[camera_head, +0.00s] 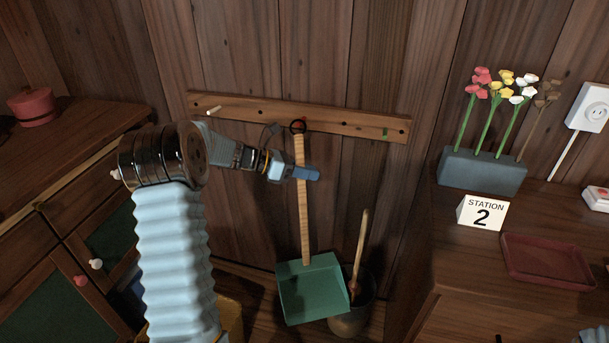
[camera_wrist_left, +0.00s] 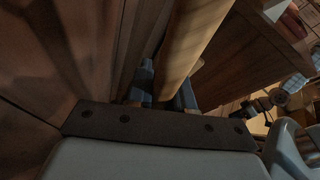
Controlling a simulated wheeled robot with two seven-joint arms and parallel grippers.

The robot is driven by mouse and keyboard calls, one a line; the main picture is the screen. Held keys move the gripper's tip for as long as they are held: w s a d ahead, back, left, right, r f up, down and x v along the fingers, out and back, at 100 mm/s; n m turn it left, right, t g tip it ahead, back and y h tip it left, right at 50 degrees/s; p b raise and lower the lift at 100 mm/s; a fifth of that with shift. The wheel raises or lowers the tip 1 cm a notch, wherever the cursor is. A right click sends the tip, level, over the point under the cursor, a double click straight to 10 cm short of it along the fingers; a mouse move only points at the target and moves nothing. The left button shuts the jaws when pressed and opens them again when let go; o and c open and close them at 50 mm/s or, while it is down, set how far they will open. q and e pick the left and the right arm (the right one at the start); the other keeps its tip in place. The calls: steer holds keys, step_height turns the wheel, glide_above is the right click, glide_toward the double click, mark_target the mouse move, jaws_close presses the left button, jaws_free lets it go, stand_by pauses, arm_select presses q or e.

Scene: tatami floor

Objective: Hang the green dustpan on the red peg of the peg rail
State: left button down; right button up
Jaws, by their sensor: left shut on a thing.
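The green dustpan (camera_head: 312,290) hangs pan-down on a long wooden handle with a dark ring at its top. My left gripper (camera_head: 303,173) is shut on the upper handle, which also runs between the fingers in the left wrist view (camera_wrist_left: 190,45). The wooden peg rail (camera_head: 345,121) is fixed to the wall. The ring lies in front of the rail's middle, where a little red of the red peg (camera_head: 304,124) shows. I cannot tell whether the ring is around the peg or before it. My right gripper seems to show small and dark in the left wrist view (camera_wrist_left: 257,106); its jaws are unclear.
The rail also has a pale peg (camera_head: 214,111) at left and a green peg (camera_head: 385,133) at right. A bucket (camera_head: 352,319) with a wooden-handled tool stands beside the pan. Cabinets flank the gap; the right one bears a flower planter (camera_head: 482,172) and a red tray (camera_head: 552,261).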

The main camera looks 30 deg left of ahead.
arm_select(q)
steer(key=shift+w+a+f, duration=0.15)
steer(key=shift+w+a, duration=0.05)
steer(key=shift+w, duration=0.5)
steer(key=shift+w+a+f, duration=0.15)
steer(key=shift+w+f, duration=0.05)
steer(key=shift+w, duration=0.5)
steer(key=shift+w+a+f, duration=0.15)
steer(key=shift+w+a, duration=0.05)
steer(key=shift+w, duration=0.5)
steer(key=c, duration=0.9)
jaws_free()
